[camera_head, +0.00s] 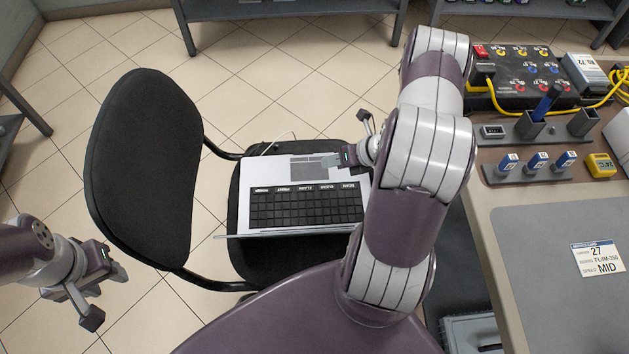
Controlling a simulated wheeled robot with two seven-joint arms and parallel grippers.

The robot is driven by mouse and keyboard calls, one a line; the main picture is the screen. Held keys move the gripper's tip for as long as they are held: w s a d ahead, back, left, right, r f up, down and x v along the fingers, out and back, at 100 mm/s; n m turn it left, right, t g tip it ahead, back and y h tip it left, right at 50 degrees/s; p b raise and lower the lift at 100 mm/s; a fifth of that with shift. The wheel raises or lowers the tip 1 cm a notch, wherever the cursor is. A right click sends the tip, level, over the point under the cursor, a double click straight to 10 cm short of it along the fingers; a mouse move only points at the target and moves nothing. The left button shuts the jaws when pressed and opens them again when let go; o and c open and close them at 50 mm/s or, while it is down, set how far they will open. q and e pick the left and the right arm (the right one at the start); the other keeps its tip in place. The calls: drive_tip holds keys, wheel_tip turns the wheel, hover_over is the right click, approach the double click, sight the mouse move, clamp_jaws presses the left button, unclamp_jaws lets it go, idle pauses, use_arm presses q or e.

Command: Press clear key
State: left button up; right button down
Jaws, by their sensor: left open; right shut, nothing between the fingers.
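A grey laptop (244,190) lies on the seat of a black chair, with its dark keyboard (305,209) facing up. A row of keys with small upside-down white labels (307,188) runs along the keyboard's far side. One label near its right end seems to read CLEAR (329,188), but the print is too small to be sure. My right gripper (364,117) is shut and empty, beyond the laptop's far right corner and apart from the keys. My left gripper (72,306) is open and empty at the lower left, over the floor, away from the laptop.
The chair's backrest (147,170) stands left of the laptop, between it and my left gripper. A workbench (483,235) at right carries a grey mat (540,270), blue-tipped plugs, a dark socket box (520,78) and yellow cables. Shelves stand at the back.

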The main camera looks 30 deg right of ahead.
sight(331, 187)
drive_tip(key=shift+s+r, duration=0.1)
wheel_tip(331, 187, down, 9)
drive_tip(key=b, duration=0.7)
drive_tip(key=shift+r, duration=0.1)
idle(1.8)
drive_tip(key=shift+f+b, duration=0.45)
drive_tip(key=shift+b, duration=0.05)
drive_tip(key=shift+f+b, duration=0.3)
idle(0.6)
drive_tip(key=shift+r+p, duration=0.65)
drive_tip(key=shift+r, duration=0.1)
drive_tip(key=shift+r, duration=0.1)
